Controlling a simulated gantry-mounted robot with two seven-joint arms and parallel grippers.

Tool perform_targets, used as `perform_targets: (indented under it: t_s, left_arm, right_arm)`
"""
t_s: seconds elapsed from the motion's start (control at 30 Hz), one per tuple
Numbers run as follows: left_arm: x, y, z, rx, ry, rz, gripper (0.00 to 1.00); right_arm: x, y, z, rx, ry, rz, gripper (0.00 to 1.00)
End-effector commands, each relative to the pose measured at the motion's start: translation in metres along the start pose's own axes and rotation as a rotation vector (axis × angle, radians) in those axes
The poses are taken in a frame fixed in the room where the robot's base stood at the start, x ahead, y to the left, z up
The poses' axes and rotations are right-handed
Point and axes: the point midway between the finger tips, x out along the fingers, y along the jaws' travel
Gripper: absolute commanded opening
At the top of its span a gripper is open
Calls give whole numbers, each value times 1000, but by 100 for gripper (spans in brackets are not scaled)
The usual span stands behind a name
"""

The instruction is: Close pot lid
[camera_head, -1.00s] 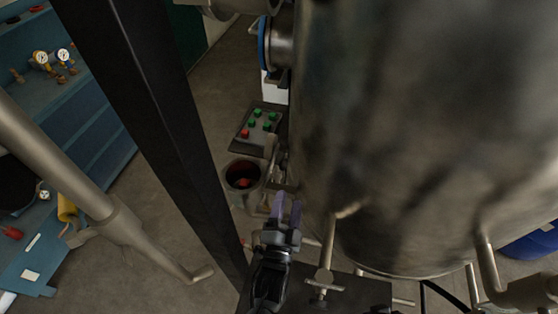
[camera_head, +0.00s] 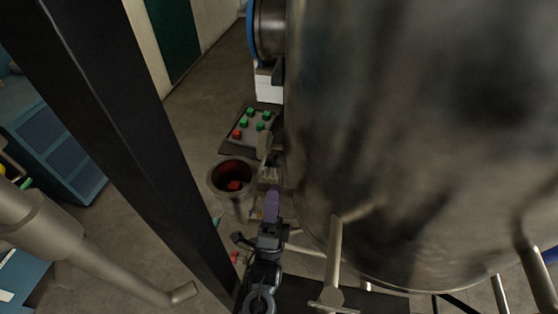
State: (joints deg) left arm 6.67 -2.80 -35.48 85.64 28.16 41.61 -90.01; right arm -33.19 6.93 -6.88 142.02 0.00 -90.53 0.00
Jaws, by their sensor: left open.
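The pot (camera_head: 239,204) is a small metal cylinder standing left of the big tank, with an open top. Its inside is dark red, with a red object (camera_head: 234,186) in it. A flat metal piece (camera_head: 264,146) stands up at the pot's right rim and looks like the raised lid. My left gripper (camera_head: 272,204) is open and empty, with purple fingertips. It is just right of and below the pot in the picture, under the raised piece. Its fingers overlap in this view, and I cannot tell whether they touch anything. My right gripper is not in view.
The large metal tank (camera_head: 420,130) fills the right side. A control box (camera_head: 250,126) with green and red buttons sits behind the pot. A dark beam (camera_head: 110,130) crosses the left, near a blue cabinet (camera_head: 60,155). Pipes (camera_head: 335,265) stand at the lower right.

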Motion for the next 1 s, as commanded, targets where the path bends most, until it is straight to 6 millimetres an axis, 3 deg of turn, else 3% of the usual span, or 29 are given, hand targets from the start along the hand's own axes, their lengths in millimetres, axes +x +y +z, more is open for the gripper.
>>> perform_targets:
  t_s: [0.5, 0.7, 1.0]
  left_arm:
    - [78, 0, 0, -3, -1, 1, 59]
    - [90, 0, 0, -4, 0, 2, 59]
    - [92, 0, 0, -4, 0, 3, 59]
  right_arm:
    - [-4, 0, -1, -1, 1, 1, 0]
    - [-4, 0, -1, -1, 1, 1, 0]
    - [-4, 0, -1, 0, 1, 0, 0]
